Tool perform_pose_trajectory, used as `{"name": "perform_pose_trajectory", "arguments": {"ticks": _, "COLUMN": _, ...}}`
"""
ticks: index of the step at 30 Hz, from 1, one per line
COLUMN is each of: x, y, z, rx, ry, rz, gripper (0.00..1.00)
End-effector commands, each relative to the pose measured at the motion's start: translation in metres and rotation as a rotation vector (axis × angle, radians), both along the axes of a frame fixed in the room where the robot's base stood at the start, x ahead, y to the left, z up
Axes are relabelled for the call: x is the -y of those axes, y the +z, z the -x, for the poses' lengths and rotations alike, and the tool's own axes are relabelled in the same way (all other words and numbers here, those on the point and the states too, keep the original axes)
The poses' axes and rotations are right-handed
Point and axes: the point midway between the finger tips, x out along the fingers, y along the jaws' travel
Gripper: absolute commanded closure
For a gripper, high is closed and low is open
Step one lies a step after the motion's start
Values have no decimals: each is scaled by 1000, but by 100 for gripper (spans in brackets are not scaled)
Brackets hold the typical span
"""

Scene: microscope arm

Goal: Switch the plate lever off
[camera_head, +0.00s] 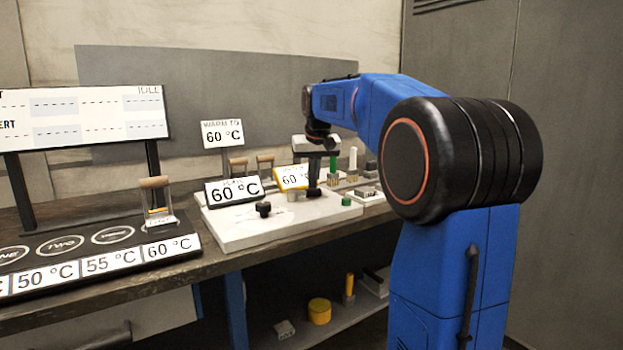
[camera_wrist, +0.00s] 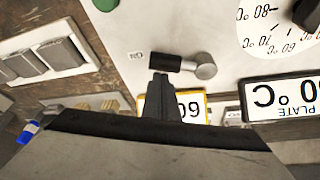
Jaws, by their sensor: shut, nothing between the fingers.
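The plate lever shows in the wrist view as a black grip (camera_wrist: 165,62) on a round silver pivot (camera_wrist: 204,66). The grip points left, toward a small label that reads ON upside down (camera_wrist: 137,55). My gripper (camera_wrist: 160,82) is shut and empty, its fingertips right beside the black grip. I cannot tell whether they touch it. In the head view my gripper (camera_head: 313,192) points down over the right part of the white unit (camera_head: 250,234). The lever is not clear there.
A black knob (camera_head: 263,209) and a green button (camera_head: 346,200) stand on the white unit. A PLATE 60 °C sign (camera_head: 234,191) and a yellow-framed sign (camera_head: 291,177) are close to my gripper. A rack with a glass vessel (camera_head: 160,217) is at left.

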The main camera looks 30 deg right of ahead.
Motion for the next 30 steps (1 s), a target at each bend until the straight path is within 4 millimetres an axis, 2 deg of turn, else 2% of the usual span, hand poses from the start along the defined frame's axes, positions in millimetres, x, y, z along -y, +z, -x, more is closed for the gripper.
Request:
{"name": "perform_pose_trajectory", "arguments": {"ticks": 14, "x": -1, "y": -1, "z": 2, "rx": -1, "ry": -9, "rz": 0, "gripper": 100}}
{"name": "perform_pose_trajectory", "arguments": {"ticks": 30, "x": -2, "y": -1, "z": 9, "rx": -2, "ry": -113, "rz": -1, "gripper": 100}}
